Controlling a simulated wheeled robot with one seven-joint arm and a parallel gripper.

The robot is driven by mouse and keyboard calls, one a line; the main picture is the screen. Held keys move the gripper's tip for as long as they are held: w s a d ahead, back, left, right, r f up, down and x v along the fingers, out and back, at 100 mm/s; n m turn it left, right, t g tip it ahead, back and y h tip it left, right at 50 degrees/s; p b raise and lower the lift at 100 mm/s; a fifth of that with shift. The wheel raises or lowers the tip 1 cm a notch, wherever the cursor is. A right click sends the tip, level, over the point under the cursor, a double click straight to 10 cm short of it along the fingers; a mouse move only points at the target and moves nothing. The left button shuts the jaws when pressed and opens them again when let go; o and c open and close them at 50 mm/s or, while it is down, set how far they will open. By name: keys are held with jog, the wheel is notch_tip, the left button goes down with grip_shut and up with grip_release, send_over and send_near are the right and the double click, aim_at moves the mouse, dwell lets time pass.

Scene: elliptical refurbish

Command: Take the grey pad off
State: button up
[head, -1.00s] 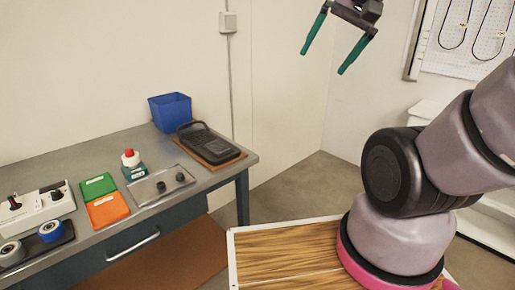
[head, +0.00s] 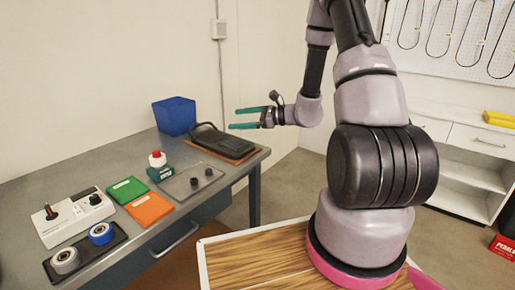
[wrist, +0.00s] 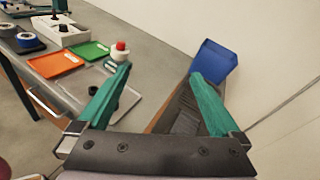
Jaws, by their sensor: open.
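A dark foot pedal (head: 222,143) with a ribbed dark grey pad (head: 224,139) on top lies on a brown board (head: 245,158) at the bench's right end. In the wrist view the pedal (wrist: 184,118) is partly hidden behind my right finger and the gripper body. I cannot make out the pad's edge there. My gripper (head: 236,118) has green fingers, is open and empty, and points left above and beyond the pedal. In the wrist view its fingertips (wrist: 160,71) are wide apart, with nothing between them.
A blue bin (head: 175,116) stands behind the pedal, near the wall.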

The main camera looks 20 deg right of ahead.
aim_at(236, 143)
jog(key=w+d+f+m+t+h, duration=0.2)
jog(key=d+f+m+t, duration=0.15)
jog(key=f, duration=0.35)
jog(key=w+d+f+m+t+h, duration=0.2)
jog(key=d+f+m, duration=0.2)
jog(key=f, duration=0.3)
jog(key=shift+g, duration=0.25)
jog(key=x, duration=1)
jog(key=shift+w+a+f, duration=0.15)
jog(key=shift+w+f, duration=0.05)
jog(key=shift+w, duration=0.05)
grip_shut()
